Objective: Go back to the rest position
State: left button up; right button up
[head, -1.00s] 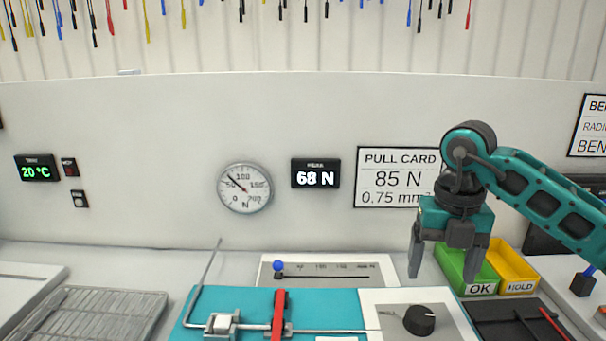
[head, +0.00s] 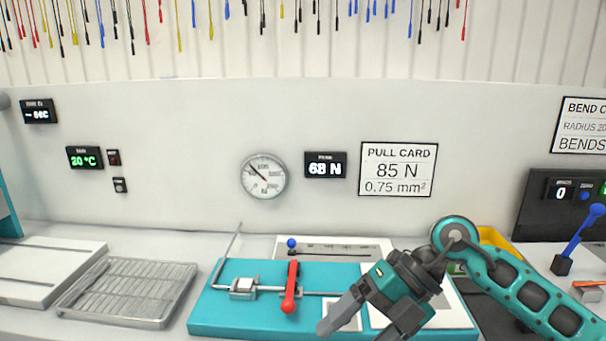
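My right gripper (head: 350,325) is at the lower middle right of the head view, in front of the right part of the teal pull fixture (head: 240,318). Its arm comes in from the right and bends down at a teal elbow. No held object shows at the fingers. My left gripper is not in view.
A wire rack tray (head: 130,290) lies left of the fixture. A red lever (head: 291,285) and a blue-knobbed slide scale (head: 340,249) stand by the fixture. A yellow bin (head: 497,240) is partly behind my arm. A blue-knobbed lever (head: 585,232) stands far right.

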jog(key=s+a+r+m+t+y, duration=0.1)
jog(key=s+a+r+m+y, duration=0.2)
jog(key=a+y, duration=0.5)
jog(key=w+d+f+m+t+h, duration=0.25)
jog(key=d+f+m+t, duration=0.2)
jog(key=m+t, duration=0.55)
jog(key=w+d+f+m+t+h, duration=0.25)
jog(key=d+m+t, duration=0.25)
jog(key=m+t, duration=0.5)
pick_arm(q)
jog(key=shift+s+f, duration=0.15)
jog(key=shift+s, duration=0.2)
pick_arm(e)
jog(key=s+d+f+m+g+h, duration=0.3)
jog(key=s+d+f+m+h, duration=0.1)
jog(key=f, duration=0.6)
jog(key=s+d+f+m+g+h, duration=0.4)
jog(key=s+d+f+m+h, duration=0.1)
jog(key=s+f, duration=0.4)
notch_tip(320, 180, down, 2)
jog(key=shift+s+f+m+g+h, duration=0.3)
jog(key=shift+m+h, duration=0.2)
jog(key=shift+m, duration=0.5)
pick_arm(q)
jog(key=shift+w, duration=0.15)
pick_arm(e)
jog(key=shift+r, duration=0.1)
jog(key=shift+w, duration=0.1)
